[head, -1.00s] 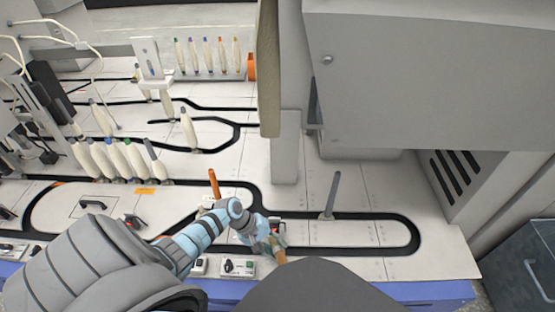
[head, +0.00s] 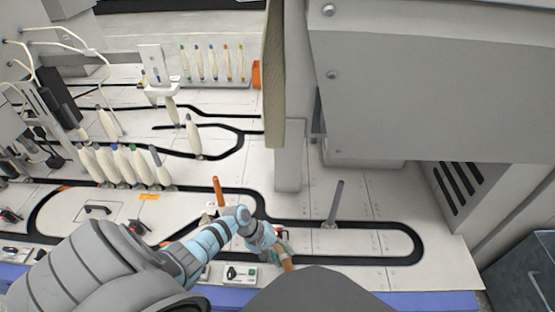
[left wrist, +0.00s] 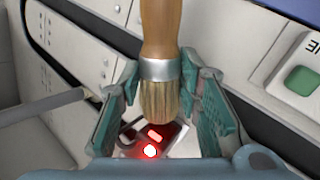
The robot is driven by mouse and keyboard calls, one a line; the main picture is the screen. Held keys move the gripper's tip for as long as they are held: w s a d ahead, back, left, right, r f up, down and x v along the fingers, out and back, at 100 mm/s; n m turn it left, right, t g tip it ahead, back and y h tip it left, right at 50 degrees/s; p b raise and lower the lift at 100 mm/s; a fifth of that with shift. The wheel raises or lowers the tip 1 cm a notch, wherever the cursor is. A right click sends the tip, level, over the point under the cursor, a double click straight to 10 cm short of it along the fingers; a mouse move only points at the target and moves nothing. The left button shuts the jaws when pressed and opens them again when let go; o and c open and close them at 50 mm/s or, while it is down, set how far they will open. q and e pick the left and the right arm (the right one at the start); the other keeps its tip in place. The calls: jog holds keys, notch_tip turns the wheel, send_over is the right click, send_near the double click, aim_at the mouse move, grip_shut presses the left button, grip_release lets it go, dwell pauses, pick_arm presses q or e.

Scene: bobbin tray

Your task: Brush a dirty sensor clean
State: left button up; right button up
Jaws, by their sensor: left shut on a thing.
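My left gripper (head: 277,246) is low over the front of the white deck. In the left wrist view its green fingers (left wrist: 165,105) are shut on a brush (left wrist: 160,68) at its metal collar. The brush has a wooden handle and tan bristles that point down the picture. Its handle also shows in the head view (head: 288,264). Just past the bristle tips is a dark sensor (left wrist: 168,136) with red lights glowing. I cannot tell whether the bristles touch it, and the bristles and fingers hide part of it. My right gripper is not in view.
An orange post (head: 217,191) and a grey post (head: 335,204) stand up from the deck near the gripper. Several bobbins (head: 120,165) stand at the left. A large grey housing (head: 430,80) overhangs the back right. A green button (left wrist: 302,80) sits beside the gripper.

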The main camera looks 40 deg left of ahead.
pick_arm(q)
jog(key=shift+d, duration=0.1)
jog(key=s+d+p, duration=0.3)
jog(key=s+p, duration=0.1)
jog(key=shift+r, duration=0.25)
jog(key=shift+s+d+f, duration=0.1)
jog(key=shift+s+d, duration=0.2)
jog(key=shift+f, duration=0.15)
jog(key=shift+s+d, duration=0.1)
jog(key=shift+s, duration=0.05)
jog(key=shift+s+d+p, duration=0.85)
jog(key=shift+s+p, duration=0.05)
jog(key=shift+s, duration=0.2)
